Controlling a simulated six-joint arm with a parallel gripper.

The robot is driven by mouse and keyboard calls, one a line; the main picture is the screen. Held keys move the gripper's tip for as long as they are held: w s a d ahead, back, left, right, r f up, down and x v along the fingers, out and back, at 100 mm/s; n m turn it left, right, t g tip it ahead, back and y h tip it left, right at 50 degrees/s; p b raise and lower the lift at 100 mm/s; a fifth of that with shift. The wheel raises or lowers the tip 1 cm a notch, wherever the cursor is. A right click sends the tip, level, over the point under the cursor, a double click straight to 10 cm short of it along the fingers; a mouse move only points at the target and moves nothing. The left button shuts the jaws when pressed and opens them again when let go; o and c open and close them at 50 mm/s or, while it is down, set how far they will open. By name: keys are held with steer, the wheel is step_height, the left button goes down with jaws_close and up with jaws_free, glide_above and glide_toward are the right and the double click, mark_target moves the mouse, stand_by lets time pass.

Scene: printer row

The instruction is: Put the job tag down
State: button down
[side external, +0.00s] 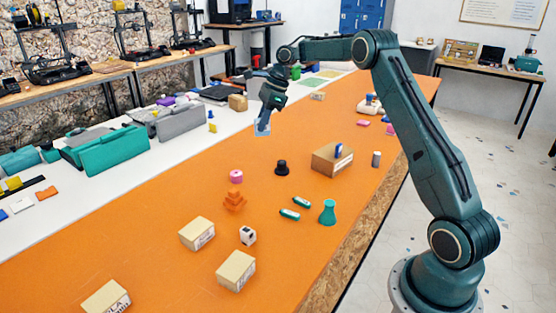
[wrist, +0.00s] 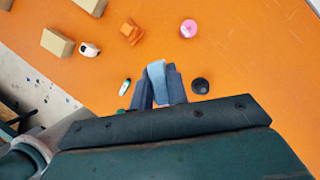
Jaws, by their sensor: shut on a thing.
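The job tag (wrist: 157,72) is a light blue flat piece between the two fingers of my gripper (wrist: 160,86) in the wrist view. My gripper is shut on it. In the side external view my gripper (side external: 265,122) hangs pointing down over the far left part of the orange table, near its border with the white strip. The pale blue tag (side external: 261,131) shows at the fingertips there. It appears held above the surface, but the exact gap is hard to tell. Part of the tag is hidden by the fingers.
The orange table (side external: 160,262) holds a black knob-like piece (side external: 282,168), a pink spool (side external: 236,176), an orange stacked piece (side external: 234,201), an open cardboard box (side external: 331,160), green cylinders (side external: 290,215), a teal flask shape (side external: 327,212) and several cartons (side external: 197,233). Orange surface around my gripper is clear.

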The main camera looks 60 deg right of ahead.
steer(key=shift+w+d+f+m, duration=0.1)
steer(key=shift+w+d+m, duration=0.2)
steer(key=shift+d, duration=0.3)
steer(key=shift+w+d+f+m, duration=0.1)
steer(key=shift+w+d+m, duration=0.15)
steer(key=shift+d, duration=0.35)
step_height(320, 180, down, 16)
steer(key=shift+r, duration=0.15)
steer(key=shift+f, duration=2.15)
steer(key=shift+f, duration=0.15)
steer(key=c, duration=1.4)
jaws_free()
